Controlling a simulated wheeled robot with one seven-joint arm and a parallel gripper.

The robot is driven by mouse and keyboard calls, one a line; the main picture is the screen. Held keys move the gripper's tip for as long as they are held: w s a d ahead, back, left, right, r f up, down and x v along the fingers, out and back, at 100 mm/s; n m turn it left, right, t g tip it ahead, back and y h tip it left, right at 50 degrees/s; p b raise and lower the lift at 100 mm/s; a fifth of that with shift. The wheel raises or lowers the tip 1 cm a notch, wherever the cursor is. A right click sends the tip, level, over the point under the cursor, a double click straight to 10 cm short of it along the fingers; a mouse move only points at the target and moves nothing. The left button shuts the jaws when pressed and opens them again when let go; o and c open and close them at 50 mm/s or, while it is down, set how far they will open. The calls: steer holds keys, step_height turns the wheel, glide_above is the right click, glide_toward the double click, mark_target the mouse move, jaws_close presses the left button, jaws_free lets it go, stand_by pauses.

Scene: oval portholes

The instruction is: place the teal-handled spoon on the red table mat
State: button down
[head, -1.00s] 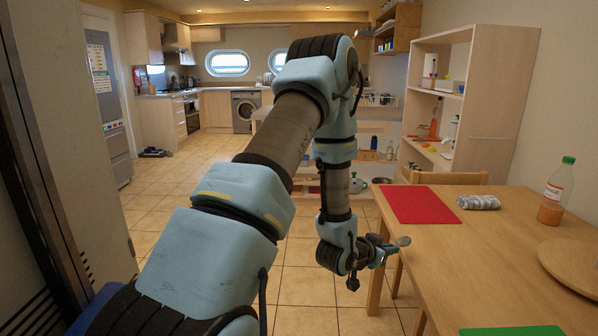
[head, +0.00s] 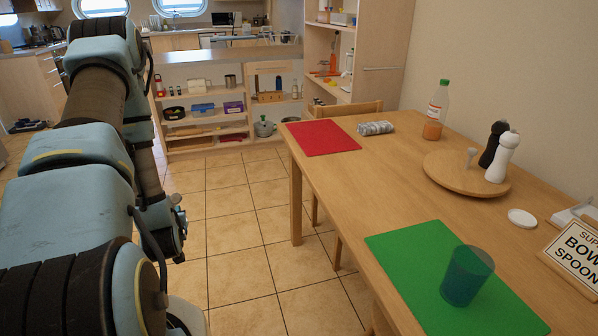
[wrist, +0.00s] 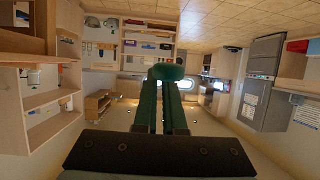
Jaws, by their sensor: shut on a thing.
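The red table mat (head: 322,137) lies flat and bare at the far left end of the wooden table (head: 375,185). My gripper (head: 177,222) is left of the table, over the tiled floor and apart from the mat. It is shut on the teal-handled spoon (head: 176,199), whose small greyish end shows in the head view; my arm and gripper hide much of the rest. In the wrist view a teal rounded piece of the spoon (wrist: 166,73) shows at the tips of my gripper's fingers (wrist: 161,100).
A silver can (head: 376,128) lies right of the red mat, with an orange-filled bottle (head: 436,112) beyond. A round board (head: 455,178) holds two mills. A teal cup (head: 466,276) stands on a green mat (head: 400,262). A chair (head: 345,112) is tucked behind the table.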

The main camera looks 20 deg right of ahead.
steer(key=d+r+m+h, duration=0.2)
steer(key=d+m+h, duration=0.25)
steer(key=d, duration=0.95)
step_height(320, 180, up, 7)
steer(key=m+g+h, duration=0.8)
steer(key=m+g, duration=0.1)
steer(key=m, duration=0.1)
glide_above(388, 225)
steer(key=w+a, duration=0.8)
steer(key=w, duration=0.3)
steer(key=shift+w+a+f+n+b, duration=0.15)
steer(key=shift+f+n+b, duration=0.1)
steer(key=shift+b, duration=0.15)
steer(key=s+d+r+m+g, duration=0.3)
steer(key=s+d, duration=0.5)
steer(key=s, duration=0.3)
steer(key=shift+s+d+r+m+g+h, duration=0.2)
steer(key=shift+m+g+h, duration=0.25)
steer(key=shift+m+g, duration=0.4)
steer(key=shift+f, duration=0.15)
step_height(388, 225, down, 9)
steer(key=shift+w+f+p, duration=0.1)
steer(key=shift+f+p, duration=0.1)
steer(key=shift+p, duration=0.55)
